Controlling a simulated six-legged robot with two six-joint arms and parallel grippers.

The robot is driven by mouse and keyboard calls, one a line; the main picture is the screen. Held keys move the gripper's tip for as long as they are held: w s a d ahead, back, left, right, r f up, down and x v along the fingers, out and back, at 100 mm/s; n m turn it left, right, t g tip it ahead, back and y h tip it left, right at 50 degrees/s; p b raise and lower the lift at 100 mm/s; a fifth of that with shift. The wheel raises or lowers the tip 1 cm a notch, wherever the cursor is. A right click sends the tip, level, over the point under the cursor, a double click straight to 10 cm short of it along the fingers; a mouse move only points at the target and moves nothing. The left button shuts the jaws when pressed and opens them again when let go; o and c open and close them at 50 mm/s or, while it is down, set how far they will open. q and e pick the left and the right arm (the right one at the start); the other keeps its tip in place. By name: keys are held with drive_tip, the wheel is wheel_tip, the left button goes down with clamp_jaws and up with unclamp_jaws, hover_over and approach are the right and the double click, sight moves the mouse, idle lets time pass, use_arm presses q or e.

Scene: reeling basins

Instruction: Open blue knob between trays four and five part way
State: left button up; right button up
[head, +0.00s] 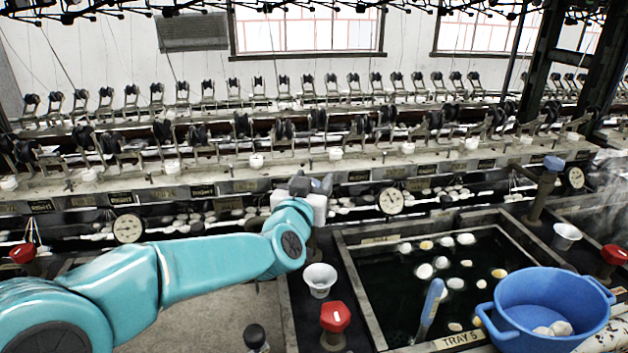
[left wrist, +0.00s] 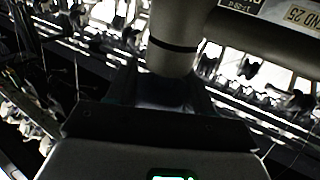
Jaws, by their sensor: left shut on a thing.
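My left gripper (head: 308,186) is at the far left corner of tray five (head: 462,340), over the strip on that tray's left side. It is shut at the top of a post there, where the blue knob between trays four and five belongs; the gripper hides the knob in the head view. In the left wrist view, a grey post (left wrist: 174,55) with a dark ring runs up to my left gripper's dark fingers (left wrist: 165,92). The knob's blue colour and turn angle cannot be seen. My right gripper is not in view.
Another blue knob (head: 553,163) stands beyond tray five at right. A red knob (head: 335,317) and white cup (head: 320,280) stand on the near strip. A blue basin (head: 550,305) and a blue-handled tool (head: 430,307) are at tray five. Reeling frames with dials line the back.

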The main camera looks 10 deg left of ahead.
use_arm(q)
drive_tip(key=n+y+p, duration=0.2)
drive_tip(key=y+p, duration=0.1)
drive_tip(key=shift+a+r, duration=0.1)
drive_tip(key=shift+r, duration=0.15)
drive_tip(key=shift+a+f+n+g+y+p, duration=0.1)
drive_tip(key=shift+n+g+y+p, duration=0.1)
drive_tip(key=shift+n+y+p, duration=0.45)
drive_tip(key=shift+a+f+n+g+y+p, duration=0.1)
drive_tip(key=shift+n+g+y+p, duration=0.2)
drive_tip(key=shift+y, duration=0.65)
drive_tip(key=o, duration=1)
drive_tip(key=shift+c, duration=0.2)
drive_tip(key=v, duration=0.7)
drive_tip(key=shift+s, duration=0.25)
drive_tip(key=shift+d, duration=0.1)
